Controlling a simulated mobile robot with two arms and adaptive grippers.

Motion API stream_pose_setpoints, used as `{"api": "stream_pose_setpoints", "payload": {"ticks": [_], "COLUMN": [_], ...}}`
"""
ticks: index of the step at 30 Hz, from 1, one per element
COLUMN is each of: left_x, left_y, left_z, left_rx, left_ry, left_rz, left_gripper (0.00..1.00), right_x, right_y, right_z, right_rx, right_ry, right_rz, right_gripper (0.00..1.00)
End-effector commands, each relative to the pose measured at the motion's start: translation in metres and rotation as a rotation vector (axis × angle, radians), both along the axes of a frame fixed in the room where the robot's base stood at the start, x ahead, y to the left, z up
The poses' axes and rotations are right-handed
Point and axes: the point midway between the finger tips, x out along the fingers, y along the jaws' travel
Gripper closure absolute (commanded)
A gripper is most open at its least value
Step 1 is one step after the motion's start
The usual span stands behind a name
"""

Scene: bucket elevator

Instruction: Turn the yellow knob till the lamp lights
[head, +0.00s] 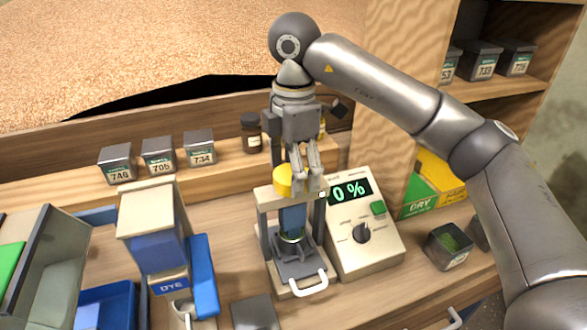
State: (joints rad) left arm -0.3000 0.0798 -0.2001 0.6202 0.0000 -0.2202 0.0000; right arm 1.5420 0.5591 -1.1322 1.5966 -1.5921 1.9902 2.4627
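The yellow knob (283,181) sits on top of a small beige press frame (264,197) with a blue column and a dark base below it. My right gripper (306,183) comes down from above, its fingers just to the right of the knob and partly over its right edge. The fingers are close together; whether they touch the knob or have a gap between them is unclear. A small pale spot (322,194), perhaps the lamp, is at the frame's right end and looks unlit. My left gripper is not in view.
A beige meter box (370,250) reading 0 %, with a green button (378,207) and black dial (361,232), stands right of the press. A DYE dispenser (150,215) stands left. Labelled tins (158,155) and a dark jar (251,132) line the back ledge.

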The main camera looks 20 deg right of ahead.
Motion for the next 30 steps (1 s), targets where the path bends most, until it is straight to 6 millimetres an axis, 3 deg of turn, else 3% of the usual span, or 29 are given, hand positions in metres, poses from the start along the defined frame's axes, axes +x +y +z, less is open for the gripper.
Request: {"api": "stream_pose_setpoints", "payload": {"ticks": [10,14,30], "left_x": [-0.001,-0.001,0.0], "left_y": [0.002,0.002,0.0], "left_z": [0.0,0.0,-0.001], "left_rx": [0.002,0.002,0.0], "left_ry": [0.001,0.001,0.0], "left_rz": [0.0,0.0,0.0], "left_gripper": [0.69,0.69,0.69], "right_x": [-0.001,-0.001,0.0], "right_y": [0.001,0.001,0.0], "right_z": [-0.002,0.006,0.095], "right_rx": [-0.001,-0.001,-0.001], "right_ry": [0.006,0.004,0.001], "right_rz": [0.003,0.003,0.001], "right_gripper": [0.19,0.19,0.19]}}
